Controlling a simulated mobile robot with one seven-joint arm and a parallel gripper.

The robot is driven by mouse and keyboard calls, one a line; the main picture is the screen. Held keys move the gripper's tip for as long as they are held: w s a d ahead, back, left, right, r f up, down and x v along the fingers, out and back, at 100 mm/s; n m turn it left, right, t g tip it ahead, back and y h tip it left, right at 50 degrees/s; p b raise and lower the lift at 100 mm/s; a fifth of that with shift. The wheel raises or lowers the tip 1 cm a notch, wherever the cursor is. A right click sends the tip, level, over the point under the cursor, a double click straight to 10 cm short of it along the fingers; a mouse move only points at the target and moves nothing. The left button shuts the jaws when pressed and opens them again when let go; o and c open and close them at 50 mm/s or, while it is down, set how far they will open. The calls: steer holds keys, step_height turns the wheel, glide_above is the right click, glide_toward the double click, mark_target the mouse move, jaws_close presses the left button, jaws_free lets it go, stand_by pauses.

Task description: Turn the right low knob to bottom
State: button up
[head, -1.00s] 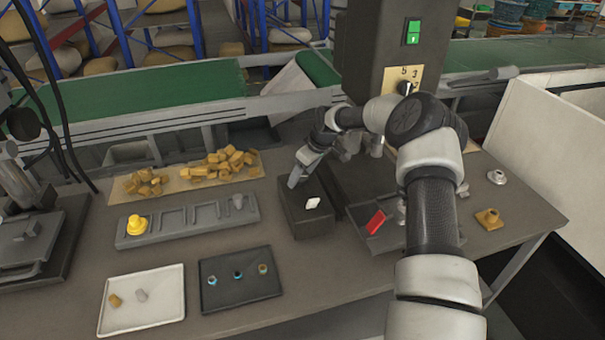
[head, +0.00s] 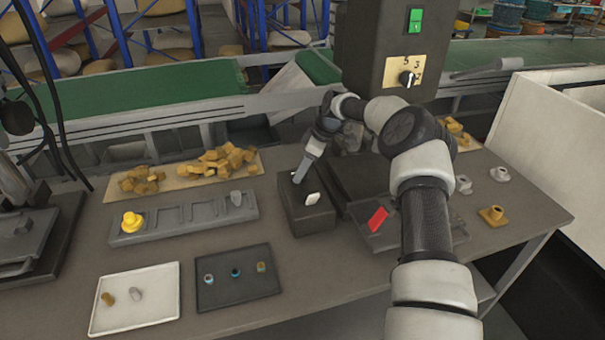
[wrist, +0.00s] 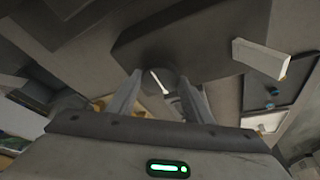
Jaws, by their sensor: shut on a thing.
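A round grey knob (wrist: 157,76) with a white pointer line sits on the box, between my fingers. My gripper (head: 297,181) reaches down to the box's top, left of the switch. In the wrist view my gripper (wrist: 160,98) is shut on the knob. The knob is hidden by the fingers in the head view.
A tray with a red piece (head: 378,219) lies right of the box. A grey rack (head: 185,222) with a yellow part and a dark tray (head: 238,290) with small rings are left. A tall column carries a numbered selector dial (head: 405,78) behind my arm.

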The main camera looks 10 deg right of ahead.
steer(key=o, duration=1)
steer(key=shift+o, duration=0.2)
steer(key=shift+r, duration=0.1)
